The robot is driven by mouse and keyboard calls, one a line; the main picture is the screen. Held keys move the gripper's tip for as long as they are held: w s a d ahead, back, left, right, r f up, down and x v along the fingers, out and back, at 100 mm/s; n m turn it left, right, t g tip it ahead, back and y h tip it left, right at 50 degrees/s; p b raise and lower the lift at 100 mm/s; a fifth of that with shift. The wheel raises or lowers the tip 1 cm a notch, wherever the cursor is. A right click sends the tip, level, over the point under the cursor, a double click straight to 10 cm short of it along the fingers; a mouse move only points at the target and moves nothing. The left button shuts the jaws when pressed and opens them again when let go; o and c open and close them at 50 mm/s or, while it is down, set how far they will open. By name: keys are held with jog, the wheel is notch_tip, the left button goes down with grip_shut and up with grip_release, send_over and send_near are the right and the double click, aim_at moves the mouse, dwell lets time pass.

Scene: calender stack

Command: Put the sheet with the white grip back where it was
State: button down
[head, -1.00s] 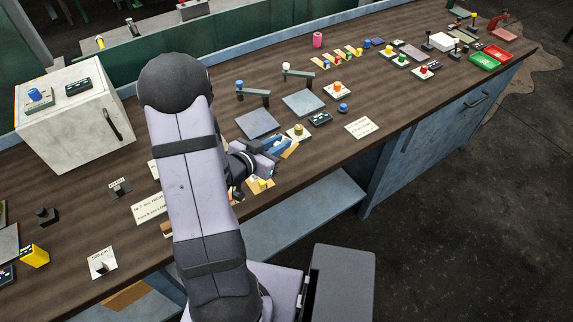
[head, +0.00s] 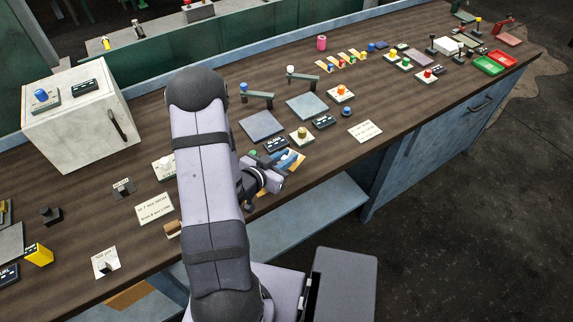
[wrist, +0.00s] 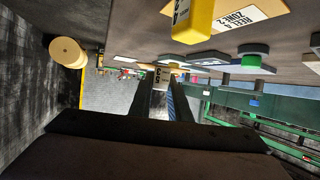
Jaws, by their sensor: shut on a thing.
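In the head view my gripper (head: 277,181) is at the front edge of the bench, beyond my arm. In the wrist view its two dark fingers (wrist: 163,98) are close together around a small pale piece with dark marks (wrist: 162,76). I cannot tell if this piece is the white grip, and no sheet is clear between the fingers. Two flat grey-blue plates, one at left (head: 262,127) and one at right (head: 306,107), lie behind the gripper. A white knob (head: 290,69) tops the post by the right plate, a blue knob (head: 243,87) the other.
A tan and blue piece (head: 296,159) lies at the bench edge beside the gripper. A yellow button (head: 302,132) and a paper note (head: 365,131) are close by. In the wrist view a yellow block (wrist: 197,22), a green button (wrist: 250,61) and a tan cylinder (wrist: 68,52) are near.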

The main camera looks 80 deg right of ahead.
jog(key=shift+f, duration=0.25)
jog(key=shift+f+p, duration=0.3)
jog(key=shift+f, duration=1.5)
jog(key=shift+f, duration=0.2)
jog(key=c, duration=1.7)
grip_release()
jog(key=shift+o, duration=0.2)
jog(key=shift+r, duration=0.2)
